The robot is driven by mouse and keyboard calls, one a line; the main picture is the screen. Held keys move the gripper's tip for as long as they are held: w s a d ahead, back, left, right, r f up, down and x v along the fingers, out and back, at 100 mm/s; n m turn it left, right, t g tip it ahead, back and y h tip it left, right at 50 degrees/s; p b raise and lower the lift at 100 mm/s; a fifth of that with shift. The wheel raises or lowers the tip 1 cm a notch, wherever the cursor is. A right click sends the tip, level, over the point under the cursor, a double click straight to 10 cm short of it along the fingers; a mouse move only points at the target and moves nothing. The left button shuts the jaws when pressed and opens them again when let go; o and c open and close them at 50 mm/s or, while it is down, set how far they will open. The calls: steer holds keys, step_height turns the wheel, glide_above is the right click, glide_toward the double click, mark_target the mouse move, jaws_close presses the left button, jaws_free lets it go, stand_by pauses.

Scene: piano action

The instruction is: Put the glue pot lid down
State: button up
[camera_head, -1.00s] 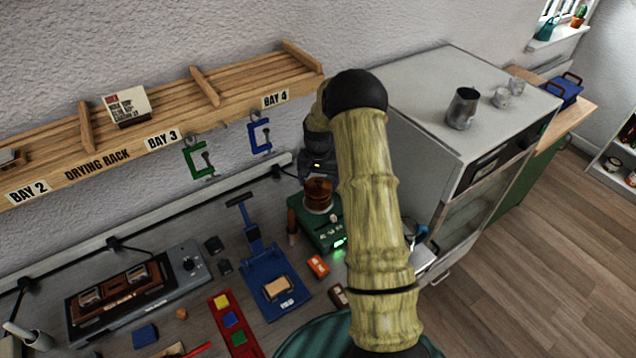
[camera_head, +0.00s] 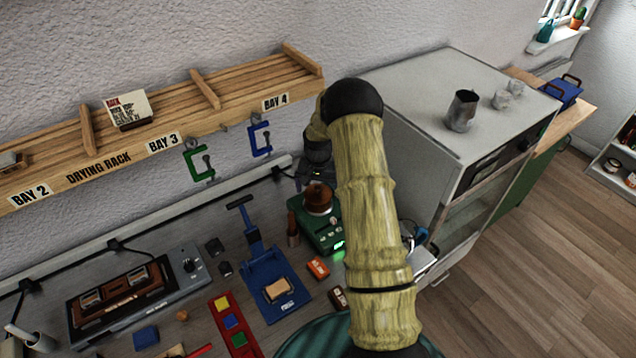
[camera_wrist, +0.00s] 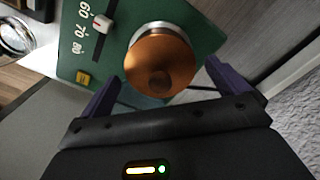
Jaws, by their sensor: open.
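The glue pot (camera_head: 318,199) stands on a green heater (camera_head: 326,236) at the back of the bench. In the wrist view its copper-coloured round lid (camera_wrist: 150,62) with a darker knob (camera_wrist: 160,82) appears to sit on the pot, inside a silver rim. My gripper (camera_wrist: 158,80) is open, its two purple fingers apart on either side of the lid's near edge, with nothing visibly held. In the head view my arm hides part of this area, and the fingertips are hard to make out beside the pot.
A wooden drying rack (camera_head: 165,110) with a green clamp (camera_head: 198,160) and a blue clamp (camera_head: 260,138) hangs above. A blue press (camera_head: 272,285) stands to the left of the heater. A large grey oven (camera_head: 415,120) stands close on the right.

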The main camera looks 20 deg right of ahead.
mark_target(316, 188)
steer(key=shift+r, duration=0.15)
step_height(316, 188, up, 17)
steer(key=b, duration=0.6)
steer(key=shift+a+r, duration=0.15)
steer(key=shift+a, duration=0.2)
steer(key=shift+s, duration=0.1)
